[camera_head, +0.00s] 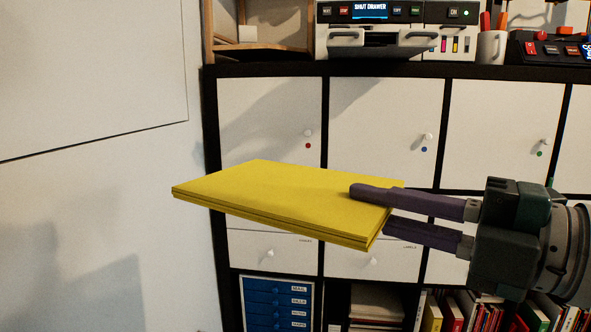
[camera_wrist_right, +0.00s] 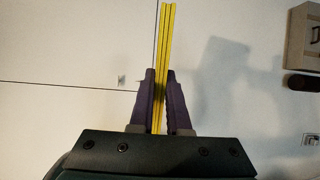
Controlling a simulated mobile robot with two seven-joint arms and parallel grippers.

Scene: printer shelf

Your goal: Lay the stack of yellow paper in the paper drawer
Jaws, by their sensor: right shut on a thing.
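The stack of yellow paper (camera_head: 275,195) is held flat in the air in front of the white cabinet doors. My right gripper (camera_head: 368,208) comes in from the right and is shut on the stack's right end, one purple finger above and one below. In the right wrist view the stack (camera_wrist_right: 166,60) shows edge-on between the two fingers (camera_wrist_right: 160,95). The printer (camera_head: 400,15) stands on top of the cabinet at the upper edge. Its display (camera_head: 370,10) reads "SHUT DRAWER". My left gripper is not in view.
A wooden shelf box (camera_head: 255,45) stands left of the printer, and a white mug (camera_head: 491,47) with pens right of it. Red-buttoned equipment (camera_head: 550,47) is farther right. The cabinet's black top edge (camera_head: 270,70) runs below them. A blank wall is at left.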

